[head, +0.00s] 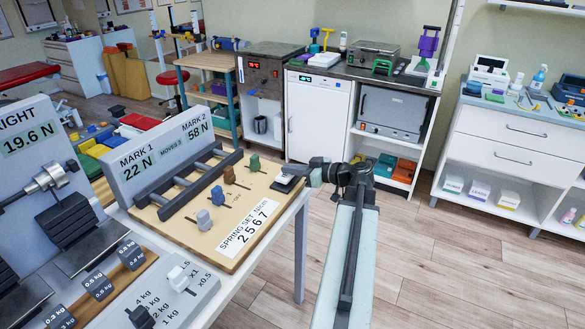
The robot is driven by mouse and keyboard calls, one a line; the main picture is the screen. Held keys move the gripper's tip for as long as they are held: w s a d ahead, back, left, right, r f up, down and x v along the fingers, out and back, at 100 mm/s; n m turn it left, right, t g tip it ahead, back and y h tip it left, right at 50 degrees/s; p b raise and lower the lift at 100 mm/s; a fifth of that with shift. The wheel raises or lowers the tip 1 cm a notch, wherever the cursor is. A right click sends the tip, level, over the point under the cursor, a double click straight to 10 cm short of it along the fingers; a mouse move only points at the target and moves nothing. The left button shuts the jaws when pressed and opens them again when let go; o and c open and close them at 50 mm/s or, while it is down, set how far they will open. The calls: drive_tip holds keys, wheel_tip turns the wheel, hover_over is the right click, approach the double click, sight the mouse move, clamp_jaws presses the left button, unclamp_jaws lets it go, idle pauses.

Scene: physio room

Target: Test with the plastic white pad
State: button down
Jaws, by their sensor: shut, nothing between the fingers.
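My gripper (292,178) is at the far right corner of a wooden board (238,262), reaching in from the right. Its fingers are small here and look closed, with nothing seen held. A small flat dark-and-pale piece shows at the fingertips; I cannot tell whether it is part of the gripper or a pad on the board. The board carries grey, blue, brown and green pegs, a dark rail frame (190,180) and the label "SPRING SET N/cm 2 5 6 7". A display (165,155) behind it reads "MARK 1 22 N" and "MARK 2 58 N". I cannot pick out a white plastic pad with certainty.
Marked weights (98,282) and a display reading 19.6 N (28,137) stand further left. A cabinet (505,150) is at right. Floor between is clear.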

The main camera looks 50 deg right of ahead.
drive_tip(key=r, duration=0.1)
drive_tip(key=r+p, duration=0.1)
drive_tip(key=r, duration=0.1)
drive_tip(key=shift+s+d+r, duration=0.1)
drive_tip(key=shift+s+r, duration=0.05)
drive_tip(key=shift+s, duration=0.15)
drive_tip(key=p+v, duration=0.1)
drive_tip(key=v, duration=0.8)
drive_tip(key=shift+s+d+f+p, duration=0.15)
drive_tip(key=shift+s+f+p, duration=0.2)
drive_tip(key=shift+s, duration=0.1)
